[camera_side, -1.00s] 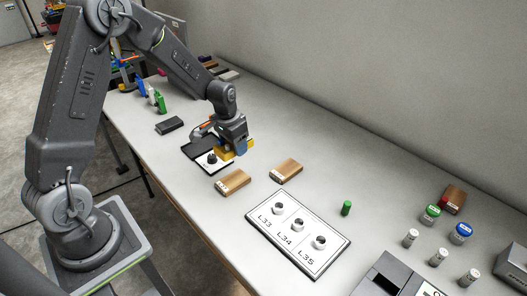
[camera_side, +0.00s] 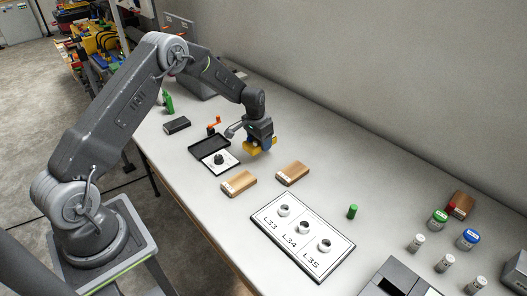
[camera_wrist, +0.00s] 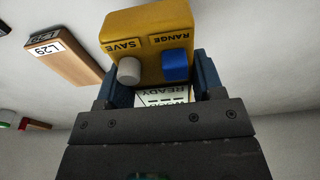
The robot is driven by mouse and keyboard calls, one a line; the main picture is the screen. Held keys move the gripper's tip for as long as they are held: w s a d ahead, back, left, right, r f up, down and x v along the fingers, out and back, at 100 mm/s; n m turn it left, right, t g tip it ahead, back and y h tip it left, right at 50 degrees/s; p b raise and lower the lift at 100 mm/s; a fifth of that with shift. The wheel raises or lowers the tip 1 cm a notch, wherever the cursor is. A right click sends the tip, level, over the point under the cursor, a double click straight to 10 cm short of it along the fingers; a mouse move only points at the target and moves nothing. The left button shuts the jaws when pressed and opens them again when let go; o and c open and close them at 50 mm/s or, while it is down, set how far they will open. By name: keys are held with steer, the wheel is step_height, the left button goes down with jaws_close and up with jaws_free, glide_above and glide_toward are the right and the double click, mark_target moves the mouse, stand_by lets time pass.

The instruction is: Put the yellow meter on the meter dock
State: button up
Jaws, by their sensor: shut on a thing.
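The yellow meter (camera_wrist: 150,35) is between the fingers of my gripper (camera_wrist: 160,85), which is shut on it. Its SAVE and RANGE labels, a grey knob and a blue button face the wrist camera, and a white READY display shows partly between the fingers. In the side view my gripper (camera_side: 260,141) holds the meter (camera_side: 250,149) at the right of a black tray (camera_side: 207,146), over or close to the table; the exact gap cannot be told. A white plate with a black knob (camera_side: 219,159) adjoins the tray. Which part is the meter dock is not labelled legibly.
Two wooden blocks (camera_side: 239,182) (camera_side: 292,174) lie just in front of the gripper. A white board (camera_side: 268,223) marked L33, L34, L35 is further right, with a green cylinder (camera_side: 352,211) behind it. An orange-handled item (camera_side: 214,122) stands behind the tray. Table behind the gripper is clear.

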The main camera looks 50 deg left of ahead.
mark_target(263, 157)
steer(key=shift+w+d+f, duration=0.4)
steer(key=shift+d, duration=0.05)
steer(key=shift+f, duration=1.95)
steer(key=shift+f, duration=0.1)
steer(key=o, duration=1.2)
steer(key=shift+c, duration=0.2)
